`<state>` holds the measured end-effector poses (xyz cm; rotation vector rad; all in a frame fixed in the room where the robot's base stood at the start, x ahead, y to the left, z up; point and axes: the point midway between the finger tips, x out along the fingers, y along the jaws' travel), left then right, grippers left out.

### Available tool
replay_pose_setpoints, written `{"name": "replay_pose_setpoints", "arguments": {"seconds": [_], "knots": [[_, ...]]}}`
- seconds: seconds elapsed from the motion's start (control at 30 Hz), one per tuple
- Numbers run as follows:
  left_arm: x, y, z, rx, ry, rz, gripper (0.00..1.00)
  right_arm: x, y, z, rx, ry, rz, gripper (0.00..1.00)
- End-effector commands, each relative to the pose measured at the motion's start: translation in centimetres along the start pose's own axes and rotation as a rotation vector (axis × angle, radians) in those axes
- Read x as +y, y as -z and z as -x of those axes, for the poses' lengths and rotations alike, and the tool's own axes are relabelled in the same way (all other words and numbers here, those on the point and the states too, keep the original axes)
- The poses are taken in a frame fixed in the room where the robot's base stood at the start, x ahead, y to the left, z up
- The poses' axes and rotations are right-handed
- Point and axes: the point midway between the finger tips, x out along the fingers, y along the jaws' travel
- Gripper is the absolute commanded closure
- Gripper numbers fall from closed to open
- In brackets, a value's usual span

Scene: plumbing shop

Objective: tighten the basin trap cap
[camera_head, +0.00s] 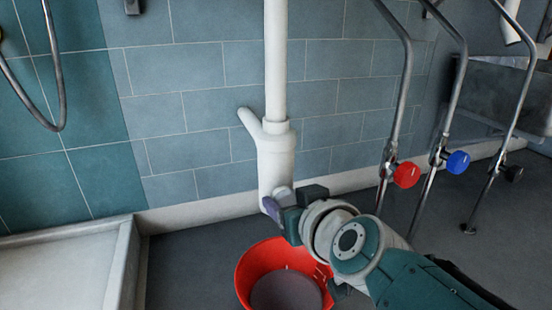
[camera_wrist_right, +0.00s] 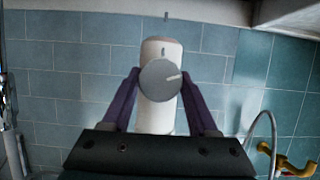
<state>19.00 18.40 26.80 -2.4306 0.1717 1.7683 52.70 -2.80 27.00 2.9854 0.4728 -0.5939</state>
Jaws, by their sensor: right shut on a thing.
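The white basin trap (camera_head: 276,165) hangs upright below a white pipe at the tiled wall. Its grey round cap (camera_head: 284,194) is on the lower front of the trap. The cap (camera_wrist_right: 160,80) faces the right wrist view, where its pale line points right and slightly up; a short dark mark shows on the white body above it. My right gripper (camera_head: 280,203) reaches in from the lower right. In the wrist view its purple fingers (camera_wrist_right: 160,84) are on both sides of the cap, shut on it. My left gripper is not in view.
A red bucket (camera_head: 245,270) stands on the floor below the trap, partly behind my right arm. Chrome pipes with a red valve knob (camera_head: 406,175) and a blue one (camera_head: 458,162) stand at right. A white tray edge (camera_head: 125,262) is at lower left.

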Motion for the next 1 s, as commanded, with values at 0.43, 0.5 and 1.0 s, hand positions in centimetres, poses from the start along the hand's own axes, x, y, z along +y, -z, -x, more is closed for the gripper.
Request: {"name": "replay_pose_setpoints", "arguments": {"seconds": [0.43, 0.5, 1.0], "knots": [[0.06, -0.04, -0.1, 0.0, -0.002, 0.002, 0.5, 0.04, -0.09, -0.02, 0.0, 0.002, -0.005, 0.96], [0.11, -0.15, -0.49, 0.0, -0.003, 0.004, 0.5, 0.17, -0.16, -0.09, 0.003, 0.014, -0.038, 0.96], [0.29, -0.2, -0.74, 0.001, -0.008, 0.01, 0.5, 0.03, -0.02, 0.01, 0.0, 0.048, -0.115, 0.29]]}}
